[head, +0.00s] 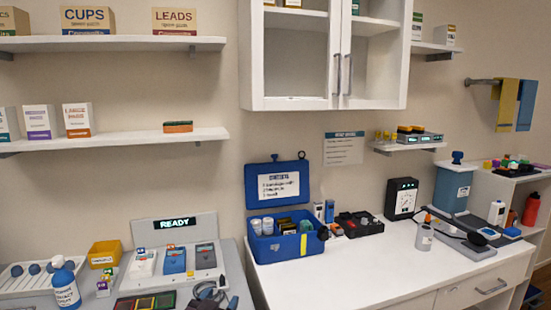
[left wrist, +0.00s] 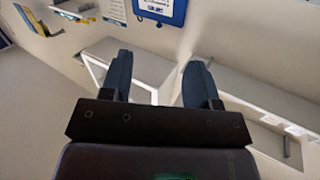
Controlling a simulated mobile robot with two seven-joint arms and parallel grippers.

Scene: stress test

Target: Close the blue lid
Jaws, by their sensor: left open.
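The blue lid (head: 256,187) stands open and upright behind its blue box, with a white label on its inner face. The blue box (head: 268,251) sits on the white counter and holds white cylinders and dark packs. In the left wrist view, a blue panel with a white label, seemingly the lid (left wrist: 178,13), is cut off by the top edge. My left gripper (left wrist: 157,78) shows there with its two dark fingers wide apart and nothing between them. It is apart from the blue panel. I cannot make out my right gripper in either view.
A black tray (head: 372,227) and small bottles stand right of the box. A black device (head: 401,198) and a grey bottle (head: 424,237) are farther right. A white wall cabinet (head: 300,103) hangs above the lid. The counter front (head: 345,270) is clear.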

